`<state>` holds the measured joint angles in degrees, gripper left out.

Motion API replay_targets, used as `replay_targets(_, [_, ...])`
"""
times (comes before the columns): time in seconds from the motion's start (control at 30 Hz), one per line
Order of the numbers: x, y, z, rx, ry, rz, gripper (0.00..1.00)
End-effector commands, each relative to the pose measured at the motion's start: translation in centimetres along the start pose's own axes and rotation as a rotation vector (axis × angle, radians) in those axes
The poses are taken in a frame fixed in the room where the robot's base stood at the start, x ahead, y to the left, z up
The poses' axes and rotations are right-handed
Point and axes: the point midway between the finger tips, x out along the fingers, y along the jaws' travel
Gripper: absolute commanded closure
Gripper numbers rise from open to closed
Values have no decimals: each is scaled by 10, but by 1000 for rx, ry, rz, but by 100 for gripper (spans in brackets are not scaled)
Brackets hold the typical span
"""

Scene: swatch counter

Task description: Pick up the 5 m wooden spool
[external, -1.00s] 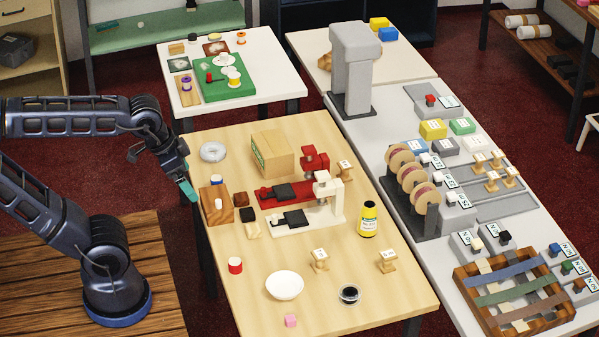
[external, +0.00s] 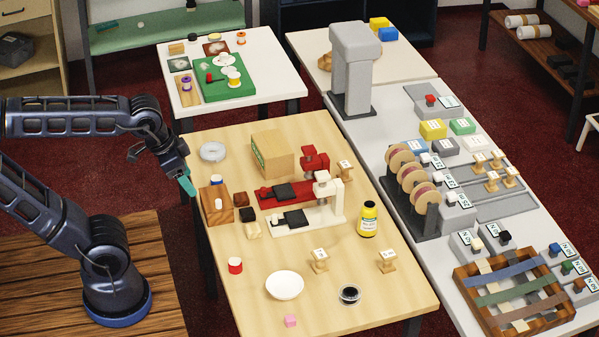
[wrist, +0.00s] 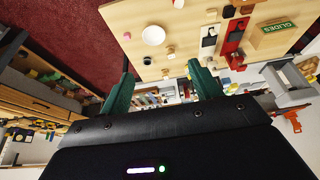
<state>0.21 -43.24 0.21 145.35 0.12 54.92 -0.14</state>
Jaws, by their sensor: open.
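Small wooden spools with white labels stand on the wooden table: one near the front middle (external: 320,260), one to its right (external: 387,261), and one at the back right (external: 345,170). More such spools (external: 491,181) stand on the grey counter. The labels are too small to read surely, so I cannot tell which is the 5 m spool. My gripper (external: 187,186) is open and empty, off the left edge of the table, beside the wooden block. Its two green fingers also show apart in the wrist view (wrist: 163,84).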

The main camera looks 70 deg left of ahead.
Motion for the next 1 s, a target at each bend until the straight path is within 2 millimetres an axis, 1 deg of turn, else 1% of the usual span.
replay_targets(0.23, [0, 0, -1, -1, 0, 0, 36])
replay_targets(0.37, [1, 1, -10, -28, -10, 6, 36])
replay_targets(0.47, [4, 3, -27, -78, -28, 18, 36])
replay_targets(0.67, [15, 7, -74, -225, -76, 47, 36])
replay_targets(0.87, [34, 11, -122, -376, -126, 69, 36])
replay_targets(1.0, [52, 12, -154, -482, -162, 82, 36])
